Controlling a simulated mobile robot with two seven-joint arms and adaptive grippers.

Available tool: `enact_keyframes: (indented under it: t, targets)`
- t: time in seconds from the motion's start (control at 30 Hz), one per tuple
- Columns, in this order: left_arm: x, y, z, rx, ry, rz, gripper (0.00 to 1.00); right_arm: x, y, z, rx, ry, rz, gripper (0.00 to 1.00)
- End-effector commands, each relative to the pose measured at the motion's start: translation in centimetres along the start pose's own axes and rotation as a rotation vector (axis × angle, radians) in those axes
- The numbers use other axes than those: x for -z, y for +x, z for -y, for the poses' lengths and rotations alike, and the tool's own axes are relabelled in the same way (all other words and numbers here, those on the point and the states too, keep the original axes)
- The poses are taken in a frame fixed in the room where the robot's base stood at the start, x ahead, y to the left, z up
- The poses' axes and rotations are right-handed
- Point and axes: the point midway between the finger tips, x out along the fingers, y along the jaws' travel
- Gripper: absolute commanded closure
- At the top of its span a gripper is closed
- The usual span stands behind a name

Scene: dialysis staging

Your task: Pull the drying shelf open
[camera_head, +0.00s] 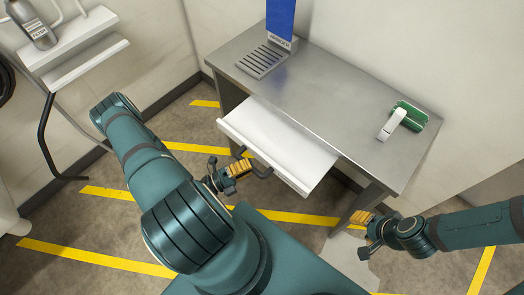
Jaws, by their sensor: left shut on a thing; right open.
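The drying shelf (283,150) is a white drawer-like panel under the metal table. It sticks out from beneath the tabletop towards me. A dark handle (262,174) is on its front edge. My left gripper (243,168) is at the left part of this handle and is shut on it. The fingers hide part of the handle. My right gripper (363,222) is open and empty, low at the right near the table's front right leg, apart from the shelf.
The metal table (330,90) carries a slotted drip tray (262,60), a blue panel (281,18), and a green and white item (408,116). A wall shelf with a grey bottle (32,24) is at upper left. The floor with yellow stripes is open in front.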

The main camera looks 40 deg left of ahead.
Motion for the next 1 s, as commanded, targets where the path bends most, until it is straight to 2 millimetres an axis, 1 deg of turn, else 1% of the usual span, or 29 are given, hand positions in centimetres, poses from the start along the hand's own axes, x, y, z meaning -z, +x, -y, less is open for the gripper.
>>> enact_keyframes:
  t: [0.03,0.1,0.23,0.4,0.67,0.7,0.77,0.8,1.0]
  targets:
    - [0.4,-0.8,0.2,0.002,-0.002,0.000,1.00,0.0,0.0,0.0,0.000,0.000,0.000,0.53]
    - [0.8,-1.8,0.5,0.002,-0.002,0.000,1.00,0.0,0.0,0.0,0.000,0.000,0.000,0.53]
    - [1.4,-3.0,0.7,0.003,-0.002,-0.001,1.00,0.0,0.1,0.0,0.000,0.000,0.000,0.53]
    - [1.6,-3.6,0.9,0.005,-0.002,-0.003,1.00,0.0,0.1,0.0,0.000,0.000,0.000,0.53]
    - [1.6,-3.6,0.9,0.005,-0.002,-0.003,1.00,0.0,0.1,0.0,0.000,0.000,0.000,0.53]
    - [1.6,-3.6,0.9,0.005,-0.002,-0.003,0.77,0.0,0.1,0.0,0.000,0.000,0.000,0.53]
    - [1.6,-3.6,0.9,0.005,-0.002,-0.003,0.56,0.0,0.1,0.0,0.000,0.000,0.000,0.53]
    - [1.6,-3.6,0.9,0.005,-0.002,-0.002,0.50,0.0,0.1,0.0,0.000,0.000,0.000,0.53]
    - [1.6,-3.6,0.8,0.003,-0.001,-0.002,0.50,0.0,0.1,0.0,0.000,0.000,0.000,0.53]
